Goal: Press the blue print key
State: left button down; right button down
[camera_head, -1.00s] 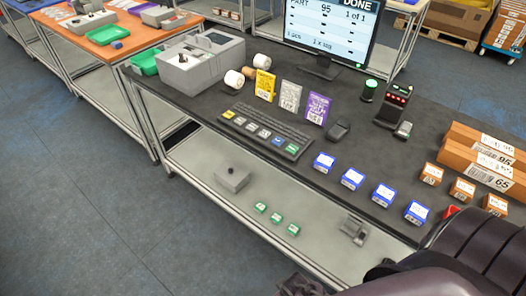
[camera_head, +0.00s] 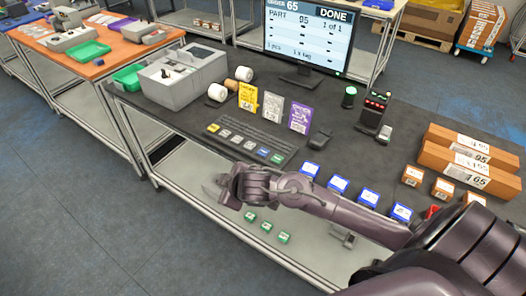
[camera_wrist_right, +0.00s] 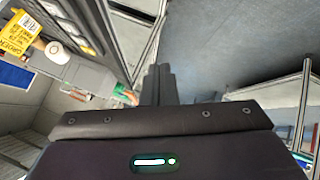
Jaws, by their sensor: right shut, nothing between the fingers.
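The blue print key (camera_head: 263,153) sits near the right end of a row of coloured keys on the dark keyboard (camera_head: 240,136), beside a green key (camera_head: 277,159). My right gripper (camera_head: 212,191) reaches in from the right, in front of the table's front edge. It is to the left of and nearer than the blue key, apart from it. Its fingers show shut and empty in the right wrist view (camera_wrist_right: 160,84); the keys do not show clearly there. My left gripper is not in view.
The monitor (camera_head: 310,35) reads DONE. A grey printer (camera_head: 182,75) stands left of the keyboard. Yellow, white and purple cards (camera_head: 300,117) stand behind it. Blue-and-white boxes (camera_head: 338,184) line the front edge to the right.

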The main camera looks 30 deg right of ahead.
jog(key=w+d+r+n, duration=0.2)
jog(key=w+d, duration=0.4)
jog(key=d, duration=0.1)
notch_tip(320, 180, up, 4)
send_over(265, 153)
jog(key=shift+s+d+m+h, duration=0.1)
jog(key=shift+s+m+h, duration=0.05)
jog(key=shift+m+h, duration=0.15)
notch_tip(265, 153, down, 8)
jog(key=b, duration=0.7)
jog(key=shift+r, duration=0.25)
jog(key=shift+f+b, duration=0.3)
jog(key=shift+f, duration=0.3)
jog(key=shift+f, duration=0.1)
jog(key=shift+f, duration=0.3)
